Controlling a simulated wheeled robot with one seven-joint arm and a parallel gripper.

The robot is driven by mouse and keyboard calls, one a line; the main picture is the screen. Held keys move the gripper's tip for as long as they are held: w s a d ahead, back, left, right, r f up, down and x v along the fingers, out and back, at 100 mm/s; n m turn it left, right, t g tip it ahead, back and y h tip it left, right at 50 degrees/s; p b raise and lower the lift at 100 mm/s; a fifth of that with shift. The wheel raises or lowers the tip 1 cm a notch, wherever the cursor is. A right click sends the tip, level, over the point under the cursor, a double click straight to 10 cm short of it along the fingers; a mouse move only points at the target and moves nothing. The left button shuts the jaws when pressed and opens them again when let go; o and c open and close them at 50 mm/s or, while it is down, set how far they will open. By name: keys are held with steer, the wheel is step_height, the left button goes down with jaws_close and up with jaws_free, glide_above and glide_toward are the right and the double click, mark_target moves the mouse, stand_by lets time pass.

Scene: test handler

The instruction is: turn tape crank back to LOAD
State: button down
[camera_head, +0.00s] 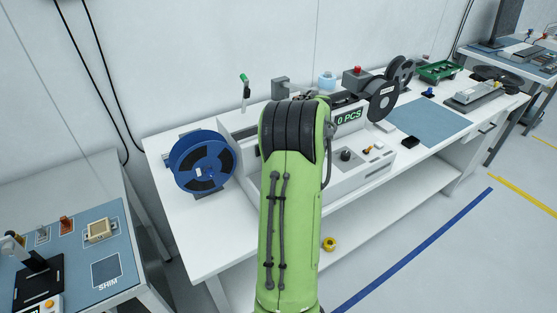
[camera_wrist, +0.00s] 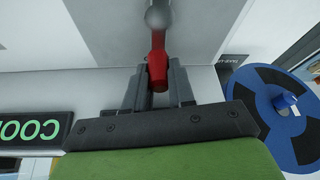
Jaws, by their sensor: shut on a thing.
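The crank's red handle (camera_wrist: 158,68) is in the middle of the wrist view, joined to a grey metal arm (camera_wrist: 157,20) that runs up out of the picture. My gripper (camera_wrist: 158,88) has one dark finger on each side of the handle and is shut on it. In the head view my green arm hides the gripper and the crank. The white machine (camera_head: 352,178) stands on the bench behind my arm, with a display (camera_head: 348,117) reading "0 PCS". I cannot read a LOAD mark or tell the crank's setting.
A blue reel (camera_head: 181,154) stands at the machine's left end; it also shows in the wrist view (camera_wrist: 240,92). A green-tipped lever (camera_head: 245,92) rises behind the machine. Dark reels (camera_head: 382,101) and a green tray (camera_head: 440,70) are at right. A side table (camera_head: 130,262) stands at left.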

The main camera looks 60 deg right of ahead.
stand_by(0.5)
steer(key=c, duration=1)
jaws_free()
steer(key=shift+o, duration=0.2)
steer(key=p+v, duration=0.4)
steer(key=v, duration=1.1)
steer(key=shift+r, duration=0.35)
steer(key=shift+s, duration=0.1)
